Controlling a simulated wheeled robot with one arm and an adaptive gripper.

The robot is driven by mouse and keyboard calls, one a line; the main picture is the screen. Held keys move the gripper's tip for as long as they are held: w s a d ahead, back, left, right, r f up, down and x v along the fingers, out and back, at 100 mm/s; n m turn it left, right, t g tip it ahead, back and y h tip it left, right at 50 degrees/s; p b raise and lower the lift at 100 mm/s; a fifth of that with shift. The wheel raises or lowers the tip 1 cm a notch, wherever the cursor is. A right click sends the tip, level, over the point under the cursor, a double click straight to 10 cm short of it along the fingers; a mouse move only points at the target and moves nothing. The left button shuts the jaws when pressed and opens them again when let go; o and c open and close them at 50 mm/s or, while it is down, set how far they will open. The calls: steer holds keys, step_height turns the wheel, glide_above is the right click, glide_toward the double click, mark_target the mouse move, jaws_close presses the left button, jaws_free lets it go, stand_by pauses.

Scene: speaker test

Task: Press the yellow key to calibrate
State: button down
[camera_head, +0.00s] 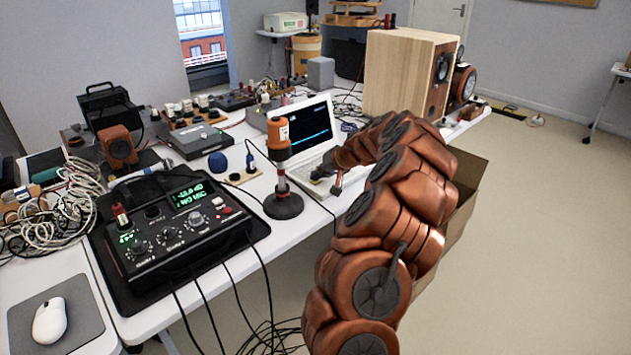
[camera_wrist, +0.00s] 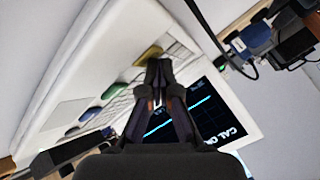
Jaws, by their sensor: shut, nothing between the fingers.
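The yellow key (camera_wrist: 148,55) shows in the wrist view on the white keyboard deck of a laptop. A green key (camera_wrist: 115,91) and a blue key (camera_wrist: 90,113) lie in a row with it. My gripper (camera_wrist: 158,66) is shut and empty, its fingertips at the edge of the yellow key and covering part of it. I cannot tell whether they touch it. In the head view, my gripper (camera_head: 323,173) is low over the front of the open laptop (camera_head: 309,126). The laptop screen (camera_wrist: 215,112) shows a blue line and the letters CAL.
An orange-topped device on a round black stand (camera_head: 283,205) stands left of my gripper. A black mixer box (camera_head: 172,225) with knobs is further left. A large wooden speaker (camera_head: 400,75) stands behind my arm. Cables hang off the table's front edge.

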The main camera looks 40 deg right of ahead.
steer(key=shift+r, duration=0.8)
steer(key=shift+r, duration=0.1)
steer(key=shift+r+p, duration=0.95)
steer(key=shift+r, duration=1.45)
